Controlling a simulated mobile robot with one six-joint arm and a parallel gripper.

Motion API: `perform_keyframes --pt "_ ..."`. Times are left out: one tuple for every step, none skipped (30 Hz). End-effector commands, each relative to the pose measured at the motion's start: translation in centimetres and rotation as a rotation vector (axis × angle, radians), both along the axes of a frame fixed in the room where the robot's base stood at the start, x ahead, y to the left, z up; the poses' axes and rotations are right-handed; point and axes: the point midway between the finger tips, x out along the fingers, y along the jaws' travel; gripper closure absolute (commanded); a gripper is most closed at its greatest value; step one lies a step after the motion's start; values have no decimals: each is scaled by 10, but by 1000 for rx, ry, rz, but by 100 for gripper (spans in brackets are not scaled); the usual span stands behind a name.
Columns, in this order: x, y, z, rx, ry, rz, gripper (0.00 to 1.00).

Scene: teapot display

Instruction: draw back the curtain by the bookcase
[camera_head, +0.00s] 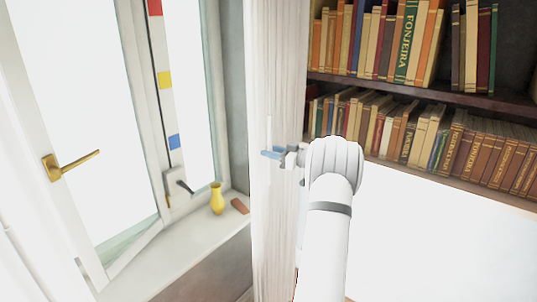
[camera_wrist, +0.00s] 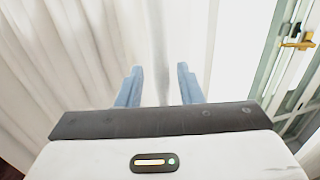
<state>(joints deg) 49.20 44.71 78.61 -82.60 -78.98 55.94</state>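The white curtain (camera_head: 278,220) hangs in narrow vertical folds between the window and the bookcase (camera_head: 440,93). My gripper (camera_head: 270,153) is at the curtain, about mid-height in the head view, with its blue fingers pointing left. In the wrist view the two blue fingers of my gripper (camera_wrist: 158,76) stand apart, with the pale folds of the curtain (camera_wrist: 70,55) in front of and around them. A darker fold line runs between the fingers. I cannot tell whether the cloth lies between the fingers or just beyond them.
A window (camera_head: 75,100) with a brass handle (camera_head: 72,164) is at the left. A yellow vase (camera_head: 217,198) and a small reddish-brown block (camera_head: 240,206) stand on the sill (camera_head: 165,265), close left of the curtain. Rows of books fill the shelves at the right.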

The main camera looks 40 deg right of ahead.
Motion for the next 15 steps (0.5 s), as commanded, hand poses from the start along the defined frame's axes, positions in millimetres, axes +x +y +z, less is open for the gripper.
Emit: perform_keyframes --pt "0 0 0 0 0 0 67" --pt "-1 -1 -1 0 0 0 67" --pt "-3 -2 -1 0 0 0 67" --pt "-5 -3 -1 -1 0 -1 67" --pt "-8 -4 -1 -1 0 -1 67" --pt "-14 -7 -1 0 -1 -2 67" --pt "-18 -10 -2 0 -1 -3 67" --pt "-23 -12 -2 0 -1 -4 67" --pt "-30 -15 -3 0 -1 -3 67" --pt "-35 -18 -3 0 -1 -3 67" --pt "-40 -21 -3 -1 0 -4 67" --pt "-46 -24 -2 -2 -1 -4 67" --pt "-51 -26 -2 -1 -2 -4 67" --pt "-55 -28 -2 -1 -3 -4 67" --pt "-60 -30 -2 -1 -2 -3 67"
